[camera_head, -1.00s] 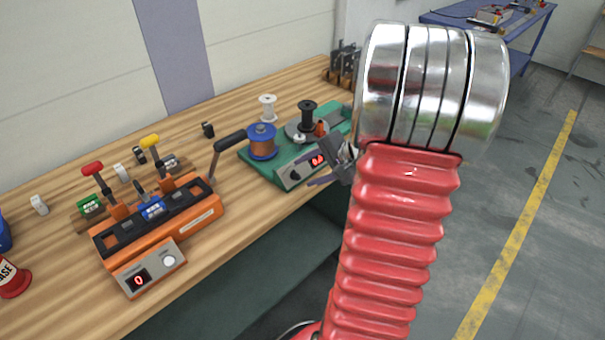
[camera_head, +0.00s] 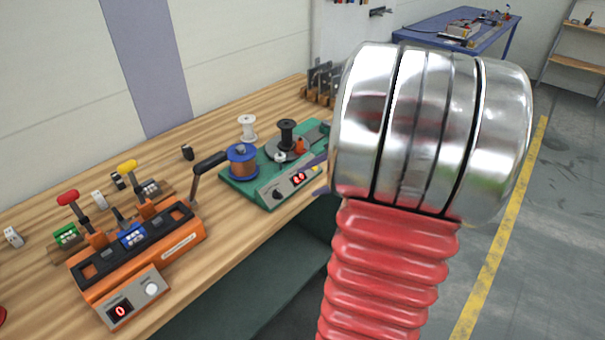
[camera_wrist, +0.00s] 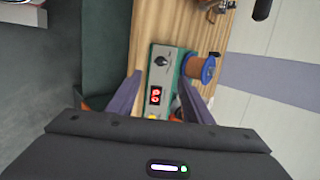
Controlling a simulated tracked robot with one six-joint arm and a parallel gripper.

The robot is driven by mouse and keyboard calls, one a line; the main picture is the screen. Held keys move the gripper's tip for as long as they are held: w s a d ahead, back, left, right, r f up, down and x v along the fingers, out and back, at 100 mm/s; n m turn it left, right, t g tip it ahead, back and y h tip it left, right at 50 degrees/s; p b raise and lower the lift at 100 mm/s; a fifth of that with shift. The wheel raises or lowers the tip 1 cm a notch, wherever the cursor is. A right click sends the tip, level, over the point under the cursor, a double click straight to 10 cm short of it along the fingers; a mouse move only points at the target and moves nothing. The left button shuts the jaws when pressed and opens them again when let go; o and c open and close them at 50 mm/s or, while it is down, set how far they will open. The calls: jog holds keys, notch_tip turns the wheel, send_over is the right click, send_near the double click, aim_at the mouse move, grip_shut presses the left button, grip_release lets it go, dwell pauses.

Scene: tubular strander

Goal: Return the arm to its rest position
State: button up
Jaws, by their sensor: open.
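Only a finger's tip shows at the joint's left edge, near the green winding machine (camera_head: 262,190). The machine also shows between and beyond the fingers in the wrist view (camera_wrist: 178,72). I cannot tell the exact gap between gripper and machine.
The wooden bench (camera_head: 225,250) runs along the wall. It carries an orange lever device (camera_head: 150,255), a copper wire spool (camera_head: 242,165), a white spool (camera_head: 247,127) and a black spool (camera_head: 287,135). A blue table (camera_head: 465,30) stands behind. Open floor (camera_head: 545,250) lies at the right.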

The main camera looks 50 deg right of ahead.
jog(key=shift+a, duration=0.1)
jog(key=w+a+r+n+g, duration=0.15)
jog(key=a+n, duration=0.25)
jog(key=a, duration=0.5)
jog(key=a+r+n+g, duration=0.2)
jog(key=a+n, duration=0.1)
jog(key=a, duration=0.7)
jog(key=s+a+r+n+h, duration=0.1)
jog(key=s+a+n, duration=0.3)
jog(key=a, duration=0.3)
jog(key=s+a+r+n+h, duration=0.1)
jog(key=s+a+r+n, duration=0.1)
jog(key=a+n, duration=0.3)
jog(key=s+a, duration=0.1)
jog(key=a, duration=0.2)
jog(key=shift+s+r+n, duration=0.15)
jog(key=shift+s+n, duration=0.25)
jog(key=shift+c, duration=0.5)
